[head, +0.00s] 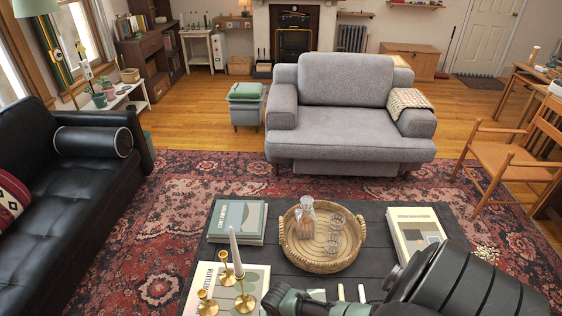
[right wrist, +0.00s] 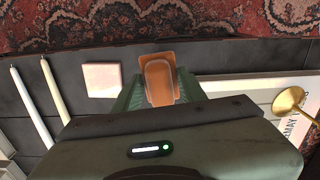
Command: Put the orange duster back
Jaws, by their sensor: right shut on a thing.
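The orange duster (right wrist: 159,82) shows in the right wrist view between the green fingers of my right gripper (right wrist: 160,92). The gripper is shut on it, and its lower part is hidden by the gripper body. In the head view my right gripper (head: 287,302) is low over the front part of the dark coffee table (head: 375,240). The duster cannot be made out there. My left gripper is in neither view.
Brass candle holders (head: 241,289), one with a tall candle (head: 235,250), stand left of my right gripper. Two loose white candles (right wrist: 32,105) and a pale square (right wrist: 102,79) lie near it. A wicker tray (head: 287,245) with a decanter (head: 306,215) and glasses is behind. Books (head: 238,221) lie around.

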